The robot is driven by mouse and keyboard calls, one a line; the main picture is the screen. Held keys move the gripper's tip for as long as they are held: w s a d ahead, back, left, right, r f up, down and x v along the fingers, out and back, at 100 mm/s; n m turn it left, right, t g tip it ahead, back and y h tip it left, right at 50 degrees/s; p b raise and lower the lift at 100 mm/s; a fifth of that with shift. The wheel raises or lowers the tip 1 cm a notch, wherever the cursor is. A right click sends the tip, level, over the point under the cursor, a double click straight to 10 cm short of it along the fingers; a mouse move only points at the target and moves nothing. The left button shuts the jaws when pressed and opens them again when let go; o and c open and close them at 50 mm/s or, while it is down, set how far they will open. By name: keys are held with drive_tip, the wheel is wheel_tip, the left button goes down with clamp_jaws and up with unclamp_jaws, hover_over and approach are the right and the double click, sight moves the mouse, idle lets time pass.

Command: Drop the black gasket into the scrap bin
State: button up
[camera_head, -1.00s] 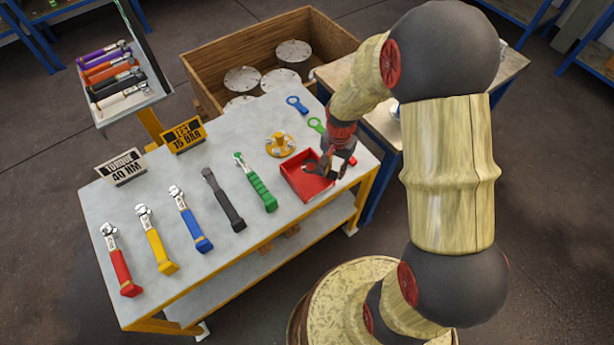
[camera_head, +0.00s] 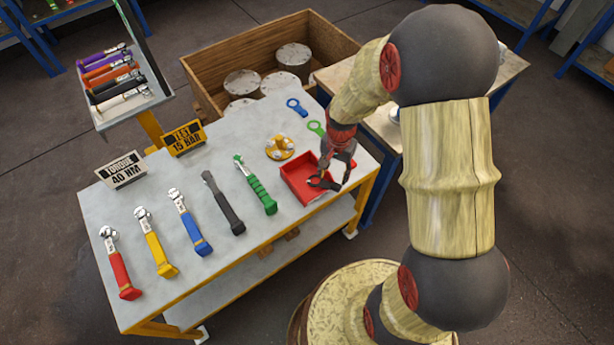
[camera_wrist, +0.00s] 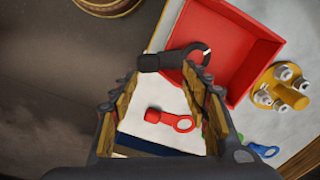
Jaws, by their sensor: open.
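The black gasket (camera_head: 322,183), a dark ring with a thick tab, is at the near right part of the red scrap bin (camera_head: 296,177). In the wrist view the gasket (camera_wrist: 172,60) lies across the bin's wall. Its ring is over the inside of the bin (camera_wrist: 222,42) and its tab sticks out past the wall. I cannot tell whether it rests on the rim or is in the air. My gripper (camera_head: 334,178) is open above it. In the wrist view my fingers (camera_wrist: 160,78) are spread, with the gasket just beyond their tips and nothing between them.
A red gasket (camera_wrist: 170,119) lies on the table beside the bin. A yellow flange with bolts (camera_head: 280,148), green (camera_head: 316,128) and blue (camera_head: 297,105) gaskets are behind the bin. Several wrenches, including a green one (camera_head: 258,188), lie to the left. The table's edge is close at right.

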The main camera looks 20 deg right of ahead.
wheel_tip(320, 180, up, 12)
idle(0.5)
idle(0.4)
drive_tip(key=s+a+r+n+t, duration=0.2)
drive_tip(key=s+r+n, duration=0.2)
drive_tip(key=s+r, duration=0.4)
drive_tip(key=s+a+r+n+t+b, duration=0.1)
drive_tip(key=s+a+r+n+t, duration=0.2)
drive_tip(key=s+r, duration=0.6)
wheel_tip(320, 180, up, 2)
drive_tip(key=shift+a+r+n+t, duration=0.1)
drive_tip(key=shift+a+n+t, duration=0.15)
drive_tip(key=shift+n, duration=0.85)
drive_tip(key=shift+s, duration=0.15)
